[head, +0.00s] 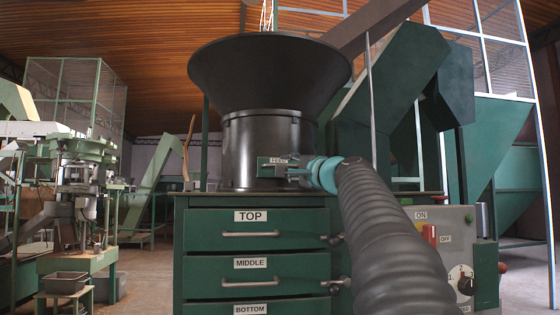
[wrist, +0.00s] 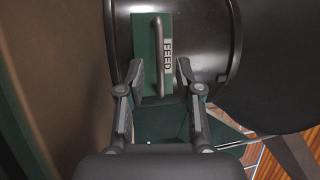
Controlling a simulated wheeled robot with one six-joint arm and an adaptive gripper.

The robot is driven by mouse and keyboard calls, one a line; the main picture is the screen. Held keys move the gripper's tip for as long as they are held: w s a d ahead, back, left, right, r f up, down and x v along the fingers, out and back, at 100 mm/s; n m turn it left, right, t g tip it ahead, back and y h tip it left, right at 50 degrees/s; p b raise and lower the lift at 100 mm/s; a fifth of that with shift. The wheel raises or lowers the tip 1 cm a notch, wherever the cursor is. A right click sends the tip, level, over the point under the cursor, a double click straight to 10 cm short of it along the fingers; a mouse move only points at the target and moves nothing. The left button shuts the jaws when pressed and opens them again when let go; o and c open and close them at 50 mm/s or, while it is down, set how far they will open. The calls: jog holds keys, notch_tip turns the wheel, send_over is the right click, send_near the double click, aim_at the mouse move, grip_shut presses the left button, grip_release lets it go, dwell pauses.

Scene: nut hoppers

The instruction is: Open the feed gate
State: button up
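The feed gate (head: 266,170) is a small green plate with a white FEED label on the front of the black hopper (head: 262,135). In the wrist view the green gate plate (wrist: 148,32) carries a grey bar handle (wrist: 158,60). My gripper (wrist: 160,70) is open, with one finger on each side of the handle and a visible gap on both sides. In the head view my gripper (head: 292,174) is at the right part of the gate, and the handle is hard to make out there. The gate plate lies against the hopper.
The hopper stands on a green cabinet with TOP (head: 254,217), MIDDLE (head: 254,264) and BOTTOM drawers, all shut. A control box (head: 440,250) with ON and OFF labels and a dial is at the right. Green machinery stands at the left and behind.

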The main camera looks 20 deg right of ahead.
jog(key=shift+p+x, duration=0.6)
jog(key=shift+x, duration=1.55)
grip_shut()
